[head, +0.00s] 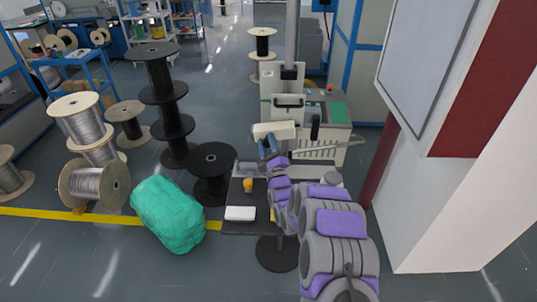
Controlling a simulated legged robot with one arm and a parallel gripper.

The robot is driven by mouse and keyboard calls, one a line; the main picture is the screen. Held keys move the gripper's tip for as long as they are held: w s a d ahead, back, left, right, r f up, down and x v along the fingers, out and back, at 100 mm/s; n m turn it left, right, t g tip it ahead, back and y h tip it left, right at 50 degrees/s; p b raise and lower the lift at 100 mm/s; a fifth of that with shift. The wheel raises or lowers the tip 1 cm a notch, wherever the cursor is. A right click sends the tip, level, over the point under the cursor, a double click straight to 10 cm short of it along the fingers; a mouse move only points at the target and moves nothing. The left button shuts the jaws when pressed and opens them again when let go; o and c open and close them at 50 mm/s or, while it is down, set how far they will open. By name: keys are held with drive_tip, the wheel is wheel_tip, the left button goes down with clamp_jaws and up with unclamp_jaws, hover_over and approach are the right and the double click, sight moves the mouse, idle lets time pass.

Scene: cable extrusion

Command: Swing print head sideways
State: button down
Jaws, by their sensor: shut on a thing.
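The print head (272,130) looks like a cream-coloured box on the front of the machine, at the middle of the head view. It sits below a grey panel with a dark handle (288,104). My grey and purple arm reaches up from the lower right to it. My gripper (267,148) is at the underside of the print head and is shut on it. The fingertips are small and partly hidden, so the exact part between them cannot be made out.
A small dark table (232,222) with a white box (240,213) and an orange item (248,185) stands left of my arm. A green wrapped bundle (168,213) and several cable spools are at left. A white pillar (470,180) stands close at right.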

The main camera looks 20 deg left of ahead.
drive_tip(key=shift+r+m+t+h+b, duration=0.5)
drive_tip(key=shift+m+b, duration=0.15)
drive_tip(key=shift+m, duration=0.55)
drive_tip(key=c, duration=0.7)
unclamp_jaws()
drive_tip(key=shift+a, duration=0.15)
drive_tip(key=shift+s+d+f, duration=0.15)
drive_tip(key=shift+d, duration=0.1)
drive_tip(key=b+v, duration=0.1)
drive_tip(key=v, duration=1.5)
drive_tip(key=shift+s+f, duration=0.3)
